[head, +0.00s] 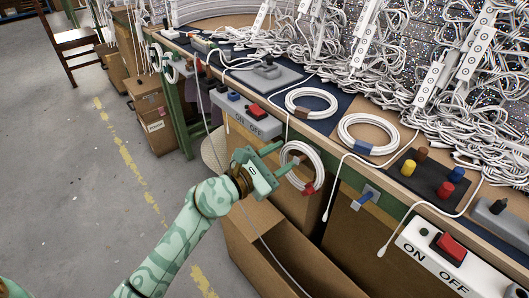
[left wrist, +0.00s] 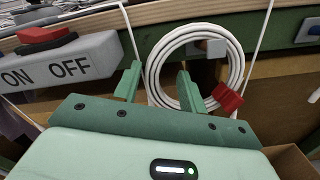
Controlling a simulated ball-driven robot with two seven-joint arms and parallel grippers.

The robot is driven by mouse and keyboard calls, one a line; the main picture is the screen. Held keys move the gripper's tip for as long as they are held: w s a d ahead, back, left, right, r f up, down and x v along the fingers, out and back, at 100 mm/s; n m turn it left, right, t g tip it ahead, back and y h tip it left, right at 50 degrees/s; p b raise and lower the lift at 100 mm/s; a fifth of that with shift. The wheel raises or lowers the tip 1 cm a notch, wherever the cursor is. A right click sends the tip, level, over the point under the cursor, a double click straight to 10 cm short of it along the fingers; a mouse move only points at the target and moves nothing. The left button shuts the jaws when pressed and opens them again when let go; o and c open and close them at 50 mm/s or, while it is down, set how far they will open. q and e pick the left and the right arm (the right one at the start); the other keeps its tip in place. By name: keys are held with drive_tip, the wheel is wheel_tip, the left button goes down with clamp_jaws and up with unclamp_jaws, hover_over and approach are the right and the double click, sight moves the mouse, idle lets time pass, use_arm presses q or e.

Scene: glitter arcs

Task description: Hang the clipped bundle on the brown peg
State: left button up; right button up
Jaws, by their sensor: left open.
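A white cable bundle (head: 285,158) with a red clip (head: 308,189) hangs upright at the bench's front edge. In the left wrist view the bundle (left wrist: 153,72) has its red clip (left wrist: 227,97) at lower right, and a grey holder (left wrist: 210,47) shows inside its upper part. My left gripper (head: 273,160) is open at the bundle's left side. In the left wrist view its fingers (left wrist: 157,88) stand either side of the left strands, not closed on them. A brown upright peg (head: 421,154) stands on a dark board (head: 428,181) with yellow, red and blue ones. My right gripper is not in view.
Two coils lie on the bench, one with a brown clip (head: 301,113), one with a blue clip (head: 362,147). ON/OFF switch boxes (head: 247,120) (head: 440,257) and a blue-tipped holder (head: 366,197) line the front. An open cardboard box (head: 262,255) stands below.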

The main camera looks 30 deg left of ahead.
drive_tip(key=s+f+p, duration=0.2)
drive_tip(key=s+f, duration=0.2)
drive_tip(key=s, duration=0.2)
use_arm(q)
drive_tip(key=b+v, duration=0.1)
drive_tip(key=v, duration=1.5)
drive_tip(key=shift+b, duration=0.4)
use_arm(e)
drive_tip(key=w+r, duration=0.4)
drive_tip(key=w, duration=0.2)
use_arm(q)
drive_tip(key=shift+s, duration=0.15)
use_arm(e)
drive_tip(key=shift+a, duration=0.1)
